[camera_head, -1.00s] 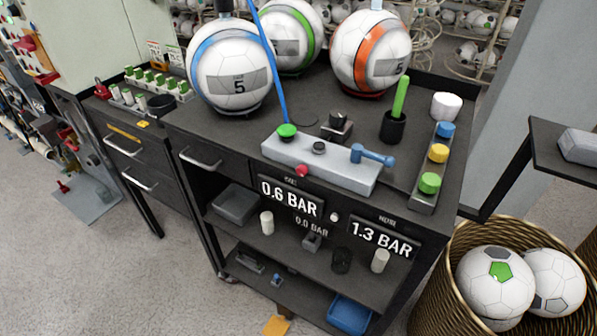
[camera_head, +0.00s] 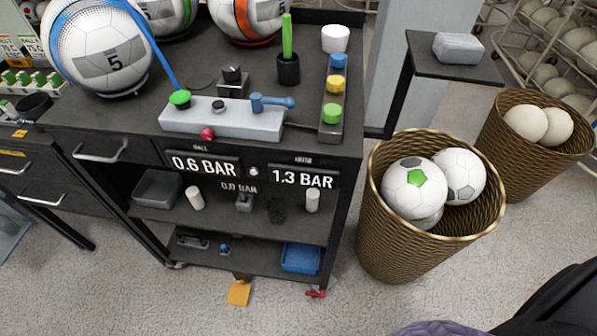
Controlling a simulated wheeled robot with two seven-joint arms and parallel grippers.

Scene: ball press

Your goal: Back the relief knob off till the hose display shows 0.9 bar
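A grey control block (camera_head: 240,122) sits at the bench's front edge. It carries a green cap (camera_head: 180,98), a small black knob (camera_head: 218,105), a blue lever (camera_head: 272,102) and a red knob (camera_head: 207,134) on its front face. A black knob on a small box (camera_head: 233,75) stands behind it. I cannot tell by label which is the relief knob. The right display (camera_head: 303,178), its small label blurred, reads 1.3 BAR. The left display (camera_head: 204,165), labelled BALL, reads 0.6 BAR; a dimmer 0.0 BAR shows lower between them. Neither gripper is in view.
A ball with a blue band (camera_head: 105,60) stands at the back left, joined to a blue rod. A green stick in a black cup (camera_head: 288,68) and a strip of coloured buttons (camera_head: 331,125) stand at the right. A wicker basket (camera_head: 400,240) of balls is right of the bench.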

